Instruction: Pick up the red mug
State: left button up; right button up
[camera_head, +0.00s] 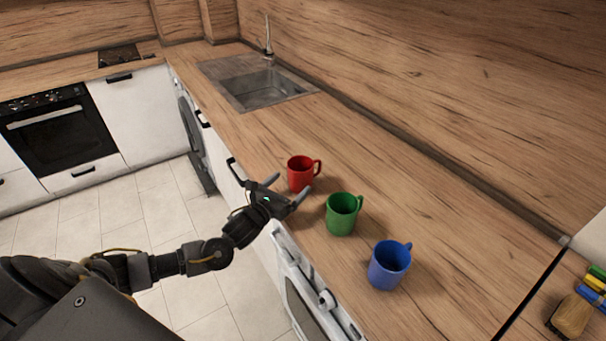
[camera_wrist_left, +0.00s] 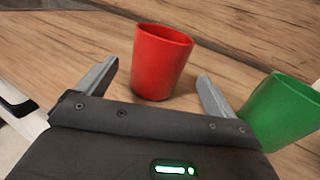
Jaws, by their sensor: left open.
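The red mug (camera_head: 300,174) stands upright on the wooden counter, the farthest of three mugs in a row, with its handle to the right. My left gripper (camera_head: 287,189) is open and empty at the counter's front edge, just short of the red mug. In the left wrist view the red mug (camera_wrist_left: 162,62) appears ahead, between the directions of the two fingers and apart from them. Its handle is hidden there. My left gripper (camera_wrist_left: 157,88) shows both fingers spread wide. My right gripper is not in view.
The green mug (camera_head: 341,214) stands close beside the red one, near my left gripper's right finger in the wrist view (camera_wrist_left: 282,112). The blue mug (camera_head: 389,265) is nearer. A sink (camera_head: 258,84) lies beyond; a brush (camera_head: 571,315) lies at lower right.

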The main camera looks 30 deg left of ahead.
aim_at(293, 179)
pick_arm(q)
jog(key=shift+w+d, duration=0.1)
jog(key=shift+w, duration=0.7)
jog(key=shift+w+f, duration=0.1)
jog(key=shift+w, duration=0.35)
jog(key=shift+w+r+p, duration=0.25)
jog(key=shift+r+p, duration=0.05)
jog(key=shift+p, duration=0.15)
jog(key=w, duration=0.1)
jog(key=w+p, duration=0.1)
jog(key=w, duration=0.1)
jog(key=shift+w+d, duration=0.3)
jog(key=shift+w, duration=0.05)
jog(key=shift+w+d+p, duration=0.1)
jog(key=shift+w+p, duration=0.2)
jog(key=shift+w, duration=0.1)
pick_arm(e)
jog(key=r, duration=0.1)
jog(key=w+r, duration=0.1)
jog(key=shift+w+a+r, duration=0.15)
jog(key=shift+w+r, duration=0.05)
jog(key=shift+r, duration=0.15)
pick_arm(q)
jog(key=c, duration=1.2)
